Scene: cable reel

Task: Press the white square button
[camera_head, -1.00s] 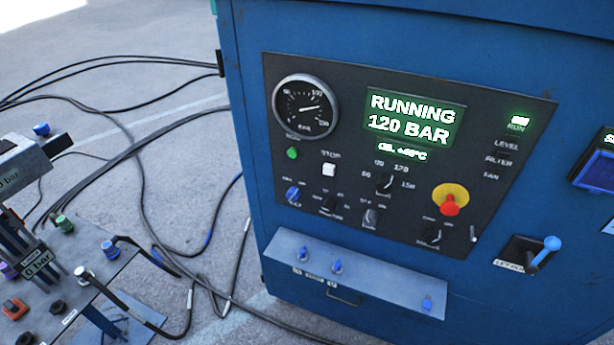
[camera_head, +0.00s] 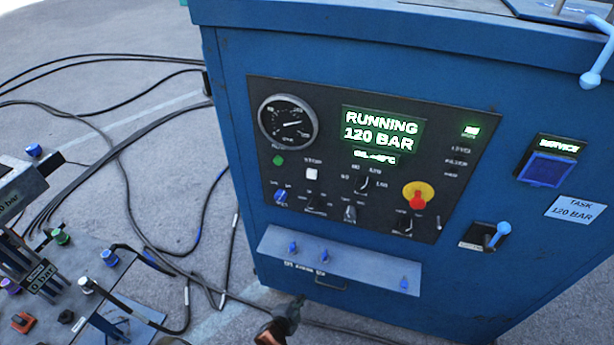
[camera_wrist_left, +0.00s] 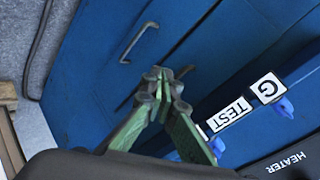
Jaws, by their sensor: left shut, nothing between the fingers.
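The white square button (camera_head: 312,174) sits on the dark control panel (camera_head: 455,112) of the blue cabinet, under a label that seems to read STOP. A green round button (camera_head: 278,160) is to its left. My left gripper (camera_head: 296,304) shows at the bottom of the head view, well below the button and near the lower cabinet front. In the left wrist view its green fingers (camera_wrist_left: 160,78) are together and empty, in front of the blue cabinet. The white button is not in the wrist view. My right gripper is not in view.
A sloped shelf (camera_head: 345,272) with blue knobs juts out below the panel. A red knob on yellow (camera_head: 418,194) and a blue lever (camera_head: 498,235) are to the right. The display (camera_head: 381,130) reads RUNNING 120 BAR. Cables lie on the floor to the left.

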